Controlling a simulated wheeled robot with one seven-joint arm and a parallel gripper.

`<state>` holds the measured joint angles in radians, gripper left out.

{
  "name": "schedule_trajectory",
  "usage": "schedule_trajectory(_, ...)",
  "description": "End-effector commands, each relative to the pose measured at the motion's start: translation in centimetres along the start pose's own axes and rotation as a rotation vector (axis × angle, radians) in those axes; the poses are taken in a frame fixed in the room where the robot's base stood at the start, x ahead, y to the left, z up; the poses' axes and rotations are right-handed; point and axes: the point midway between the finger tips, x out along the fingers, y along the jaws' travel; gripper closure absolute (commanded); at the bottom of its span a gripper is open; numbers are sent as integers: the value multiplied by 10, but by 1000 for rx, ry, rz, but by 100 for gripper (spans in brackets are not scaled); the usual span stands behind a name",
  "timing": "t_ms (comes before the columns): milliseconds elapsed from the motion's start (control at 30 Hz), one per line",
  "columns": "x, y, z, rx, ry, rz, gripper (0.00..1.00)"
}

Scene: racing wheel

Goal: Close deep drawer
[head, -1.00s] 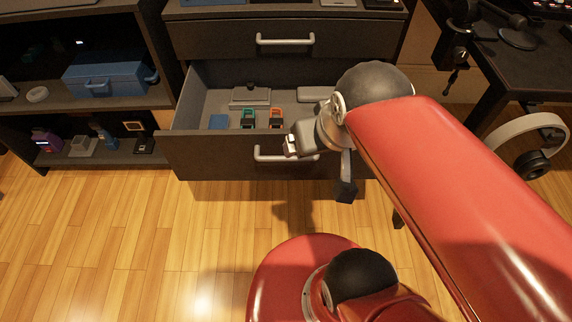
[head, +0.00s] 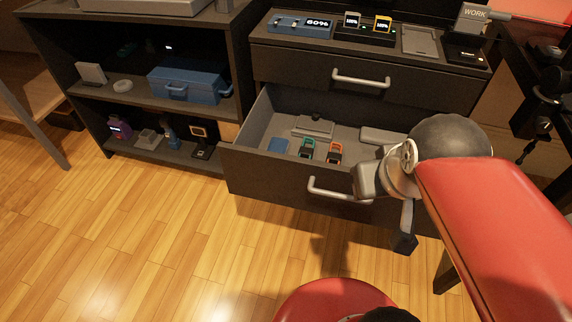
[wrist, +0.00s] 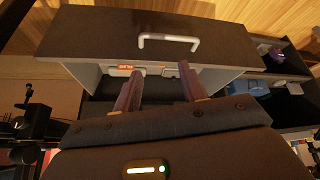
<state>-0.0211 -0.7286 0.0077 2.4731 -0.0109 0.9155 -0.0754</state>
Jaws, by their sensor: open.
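The deep drawer (head: 300,190) is the lower dark drawer of the cabinet and stands pulled open. Its silver bar handle (head: 335,192) is on the front panel. Inside lie a blue block, two small watch-like items and grey pieces. In the wrist view the drawer's front panel (wrist: 100,30) and handle (wrist: 168,41) show beyond my fingers. My gripper (wrist: 162,84) is open, its two purple fingers apart with nothing seen between them. In the head view my wrist is over the drawer front's right part and hides some of it; contact cannot be told.
A closed upper drawer (head: 390,86) is above it. A shelf unit with a blue case (head: 188,82) stands left. A dark table (head: 530,95) stands right. The wooden floor (head: 150,250) in front and to the left is clear.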

Motion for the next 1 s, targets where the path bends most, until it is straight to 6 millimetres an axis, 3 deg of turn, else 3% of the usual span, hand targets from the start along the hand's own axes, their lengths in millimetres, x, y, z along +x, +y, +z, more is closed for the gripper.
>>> schedule_trajectory(33,6,-6,-4,-105,-13,-3,65)
schedule_trajectory(167,16,-30,-25,-553,-53,-11,82)
schedule_trajectory(300,27,-69,-50,-1148,-95,-34,100)
schedule_trajectory(600,45,-170,-82,-2312,-140,-111,100)
schedule_trajectory(800,47,-210,-87,-2717,-145,-145,100)
schedule_trajectory(1000,56,-215,-87,-2795,-149,-153,100)
